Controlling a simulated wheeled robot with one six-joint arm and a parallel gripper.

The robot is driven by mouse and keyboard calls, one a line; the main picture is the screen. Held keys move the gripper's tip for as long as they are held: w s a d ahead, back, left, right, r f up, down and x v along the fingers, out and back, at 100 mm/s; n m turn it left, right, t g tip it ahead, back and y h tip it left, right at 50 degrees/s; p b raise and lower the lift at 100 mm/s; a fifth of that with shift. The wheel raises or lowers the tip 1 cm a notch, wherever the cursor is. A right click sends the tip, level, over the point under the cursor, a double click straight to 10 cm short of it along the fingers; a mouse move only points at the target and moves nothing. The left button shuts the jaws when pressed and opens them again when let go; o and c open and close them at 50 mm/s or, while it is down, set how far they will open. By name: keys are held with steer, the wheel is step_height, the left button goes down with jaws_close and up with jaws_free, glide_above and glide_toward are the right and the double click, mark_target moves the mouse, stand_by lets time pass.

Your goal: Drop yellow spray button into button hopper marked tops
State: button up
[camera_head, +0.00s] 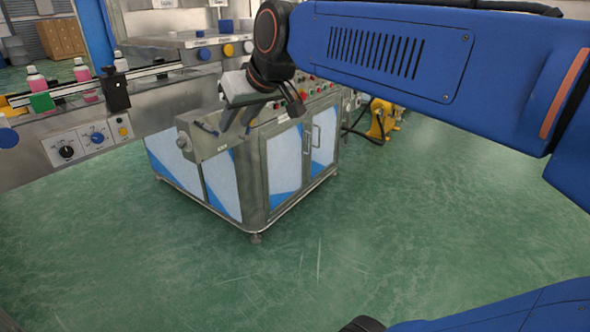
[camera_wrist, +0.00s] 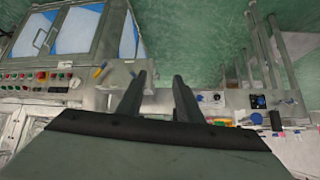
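My gripper (camera_head: 237,118) hangs over the steel bin on the near corner of the machine cabinet. In the wrist view my gripper's two fingers (camera_wrist: 161,76) stand apart, with nothing visible between them. A small yellow piece (camera_wrist: 99,73) shows beside the left finger, at the steel bin (camera_wrist: 118,76); I cannot tell whether it is the spray button. In the head view the bin (camera_head: 208,148) has blue pieces at its top edge. Its label is too small to read, and no hopper marked tops can be made out.
The machine cabinet (camera_head: 222,187) has a control panel with coloured buttons behind my gripper. A conveyor (camera_head: 70,88) with pink bottles runs at the left. A yellow machine (camera_head: 380,118) stands behind. The green floor (camera_head: 400,230) in front is clear.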

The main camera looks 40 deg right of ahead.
steer(key=s+d+f+g, duration=0.1)
steer(key=s+f+g, duration=0.1)
steer(key=s+f, duration=0.7)
steer(key=s+d+f+g+h, duration=0.1)
steer(key=s+f+g, duration=0.1)
steer(key=s+f, duration=0.7)
step_height(320, 180, down, 5)
steer(key=shift+s+d+m, duration=0.15)
steer(key=shift+s+m, duration=0.15)
steer(key=shift+m, duration=0.1)
stand_by(1.0)
